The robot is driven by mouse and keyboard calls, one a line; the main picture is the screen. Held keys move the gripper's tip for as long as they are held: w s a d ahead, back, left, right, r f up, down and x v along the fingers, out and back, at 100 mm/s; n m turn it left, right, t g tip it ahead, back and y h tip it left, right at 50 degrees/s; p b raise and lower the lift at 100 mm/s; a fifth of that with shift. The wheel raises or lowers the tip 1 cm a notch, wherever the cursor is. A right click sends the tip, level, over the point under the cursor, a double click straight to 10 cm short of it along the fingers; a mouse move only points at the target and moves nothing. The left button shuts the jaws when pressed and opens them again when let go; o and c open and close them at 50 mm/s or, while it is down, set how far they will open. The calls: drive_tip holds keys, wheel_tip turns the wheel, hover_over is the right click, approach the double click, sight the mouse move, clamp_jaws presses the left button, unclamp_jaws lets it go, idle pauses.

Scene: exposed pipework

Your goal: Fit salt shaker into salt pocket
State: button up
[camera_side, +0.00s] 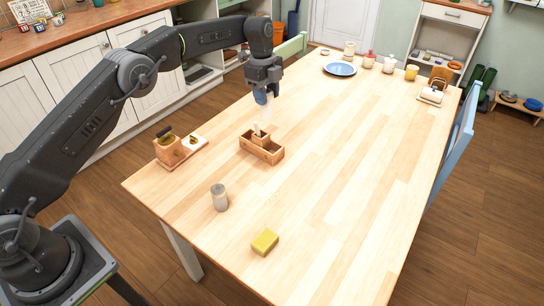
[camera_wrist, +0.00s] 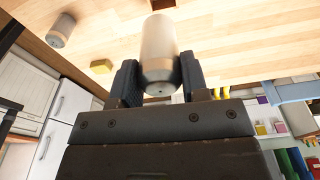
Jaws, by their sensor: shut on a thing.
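My gripper (camera_side: 265,98) is shut on the salt shaker, a pale cylinder with a greyer end towards the palm. The shaker (camera_wrist: 160,50) stands out beyond the fingers in the wrist view; in the side view it is a faint pale shape (camera_side: 267,112) below the fingers. The wooden caddy (camera_side: 268,156) is on the table below and apart from the shaker. A pale upright piece stands in its middle. I cannot tell which of its pockets is the salt pocket. A brown corner of the caddy (camera_wrist: 178,3) shows at the wrist view's top edge.
A wooden stand (camera_side: 170,152) with small items is left of the caddy. A blue plate (camera_side: 340,69) and several jars are at the far end. The table's right half is clear.

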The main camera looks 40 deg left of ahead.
sight(261, 143)
drive_tip(key=shift+w+d+f+m, duration=0.15)
drive_tip(key=shift+d+m, duration=0.45)
drive_tip(key=shift+d, duration=0.25)
wheel_tip(261, 143, down, 15)
drive_tip(key=shift+r, duration=0.1)
drive_tip(key=shift+f, duration=0.25)
drive_tip(key=o, duration=1)
drive_tip(key=shift+c, duration=0.2)
